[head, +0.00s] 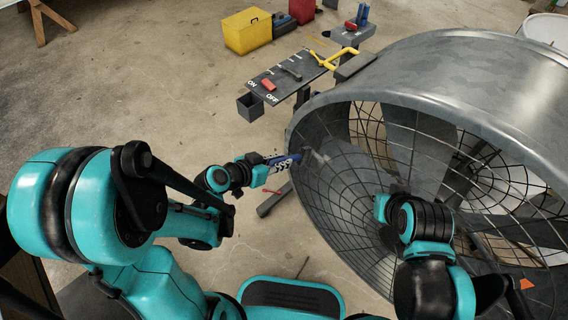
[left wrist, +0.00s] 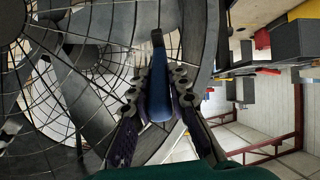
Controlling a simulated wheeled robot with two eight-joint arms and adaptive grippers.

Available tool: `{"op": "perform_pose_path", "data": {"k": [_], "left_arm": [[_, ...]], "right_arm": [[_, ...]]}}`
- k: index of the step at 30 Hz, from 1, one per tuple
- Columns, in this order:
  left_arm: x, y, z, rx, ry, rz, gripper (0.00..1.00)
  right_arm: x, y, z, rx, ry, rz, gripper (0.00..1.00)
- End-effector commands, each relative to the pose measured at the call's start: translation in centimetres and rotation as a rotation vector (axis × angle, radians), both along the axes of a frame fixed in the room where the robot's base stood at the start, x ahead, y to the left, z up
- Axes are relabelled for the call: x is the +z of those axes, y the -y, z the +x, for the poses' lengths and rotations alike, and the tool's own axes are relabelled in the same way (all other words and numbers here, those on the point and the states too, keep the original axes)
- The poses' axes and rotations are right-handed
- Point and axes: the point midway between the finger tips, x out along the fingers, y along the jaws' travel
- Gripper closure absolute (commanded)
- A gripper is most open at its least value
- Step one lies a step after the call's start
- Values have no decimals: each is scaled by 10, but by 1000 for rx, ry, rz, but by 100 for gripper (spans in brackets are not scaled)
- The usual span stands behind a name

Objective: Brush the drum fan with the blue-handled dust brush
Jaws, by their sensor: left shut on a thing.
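The drum fan (head: 345,195) is a big grey metal drum with a wire grille, filling the right of the head view. It also fills the left of the left wrist view (left wrist: 206,50). My left gripper (head: 288,161) is shut on the blue handle of the dust brush (left wrist: 157,100). The brush's far end (head: 318,156) points at the fan's left rim and overlaps the grille in view; I cannot tell whether it touches. My right arm's wrist is in front of the grille; its fingers are not visible.
A dark control panel (head: 310,68) marked ON and OFF, with a red switch (head: 269,85) and a yellow handle (head: 338,58), stands beyond the brush. A yellow box (head: 247,31) and red box (head: 301,10) stand at the back.

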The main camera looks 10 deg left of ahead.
Motion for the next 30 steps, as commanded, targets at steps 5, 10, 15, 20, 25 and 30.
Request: {"op": "perform_pose_path", "data": {"k": [5,10,15,20,25,30], "left_arm": [[0,-14,11,2,0,0,100],[0,-20,16,0,0,0,100],[-8,-20,16,0,0,0,100],[-15,-20,14,-1,1,1,100],[-15,-12,9,-3,0,1,100],[-14,1,-1,-4,-1,2,100]], "right_arm": [[0,0,0,0,0,0,100],[0,0,0,0,0,0,100],[0,0,0,0,0,0,100],[0,0,0,0,0,0,100],[0,0,0,0,0,0,100],[0,0,0,0,0,0,100]]}}
